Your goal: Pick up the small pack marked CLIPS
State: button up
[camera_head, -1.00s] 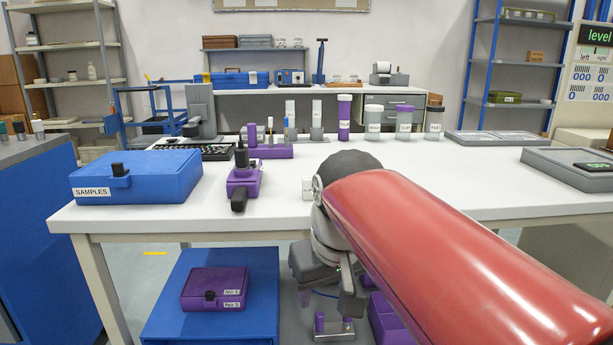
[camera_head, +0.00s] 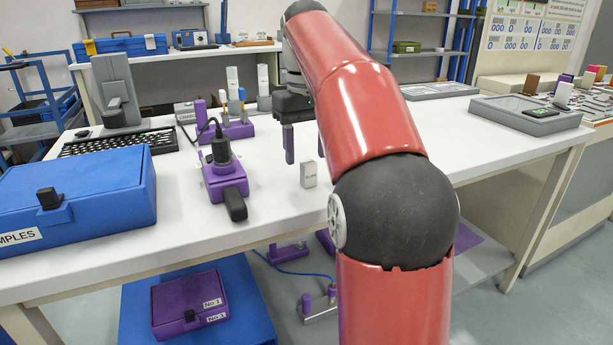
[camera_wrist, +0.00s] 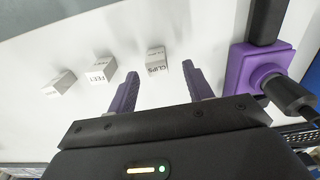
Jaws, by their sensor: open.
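The small white pack marked CLIPS (camera_wrist: 157,62) stands on the white table in the wrist view. It lies between the lines of my two purple fingers, near their tips; I cannot tell how far below them it is. In the head view a small white pack (camera_head: 309,174), probably the same one, stands just in front of and below my gripper (camera_head: 304,156); its label is too small to read. My gripper, also in the wrist view (camera_wrist: 161,72), is open and empty. In the head view my arm hides part of it.
A pack marked FEET (camera_wrist: 101,71) and another small white pack (camera_wrist: 59,84) stand left of CLIPS. A purple device (camera_head: 224,178) with a black cable stands left of my gripper. The blue SAMPLES case (camera_head: 80,195) is farther left. Bare table surrounds the packs.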

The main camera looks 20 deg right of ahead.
aim_at(309, 162)
jog(key=f, duration=0.2)
jog(key=f+b, duration=0.1)
jog(key=f, duration=0.1)
jog(key=shift+s+d+f, duration=0.1)
jog(key=shift+d+f, duration=0.1)
jog(key=shift+f, duration=0.15)
